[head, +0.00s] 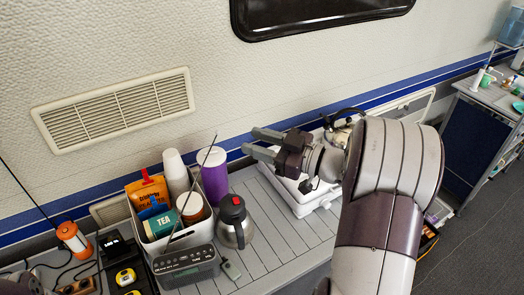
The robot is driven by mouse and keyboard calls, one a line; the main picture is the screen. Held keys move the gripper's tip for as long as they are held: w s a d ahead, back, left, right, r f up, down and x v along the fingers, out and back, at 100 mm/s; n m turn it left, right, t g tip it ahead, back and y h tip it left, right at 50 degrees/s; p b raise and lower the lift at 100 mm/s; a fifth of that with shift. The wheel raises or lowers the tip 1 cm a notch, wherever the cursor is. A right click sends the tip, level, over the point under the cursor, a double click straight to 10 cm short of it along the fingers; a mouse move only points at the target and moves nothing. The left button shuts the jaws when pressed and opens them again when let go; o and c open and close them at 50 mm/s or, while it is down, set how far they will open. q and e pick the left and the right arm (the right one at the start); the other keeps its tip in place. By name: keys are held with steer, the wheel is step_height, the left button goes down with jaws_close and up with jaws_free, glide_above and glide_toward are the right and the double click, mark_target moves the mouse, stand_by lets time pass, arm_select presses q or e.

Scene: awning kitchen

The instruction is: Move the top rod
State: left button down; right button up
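A thin dark rod (193,190) rises at a slant from the dark radio (186,266), leaning up to the right. It passes in front of the white bin and its cups, and its upper end stands out against the wall. My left gripper is not in view.
A white appliance (300,195) is below my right gripper. The slatted counter (285,240) is clear in front.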

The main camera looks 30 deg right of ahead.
steer(key=shift+s+d, duration=0.25)
steer(key=shift+s, duration=0.1)
steer(key=w+d+f+m+h, duration=0.2)
steer(key=d+f+m+h, duration=0.35)
steer(key=d+h, duration=0.35)
steer(key=s+d+f+m+g+h+b, duration=0.1)
steer(key=s+f+m+g+h+b, duration=0.1)
steer(key=s+f+g, duration=0.3)
steer(key=s+f+m+g+h+b, duration=0.1)
steer(key=f+m+g+h, duration=0.2)
steer(key=f, duration=0.4)
steer(key=s+a+f+n+g+y+b, duration=0.1)
steer(key=s+a+f+g+b, duration=0.1)
steer(key=a, duration=0.7)
steer(key=s+a+f+g+y+b, duration=0.2)
steer(key=s+a+f, duration=0.3)
steer(key=a, duration=0.5)
steer(key=shift+s+a+n+g+y+b, duration=0.2)
steer(key=shift+s+n+g+y+b, duration=0.15)
steer(key=shift+s+g, duration=0.3)
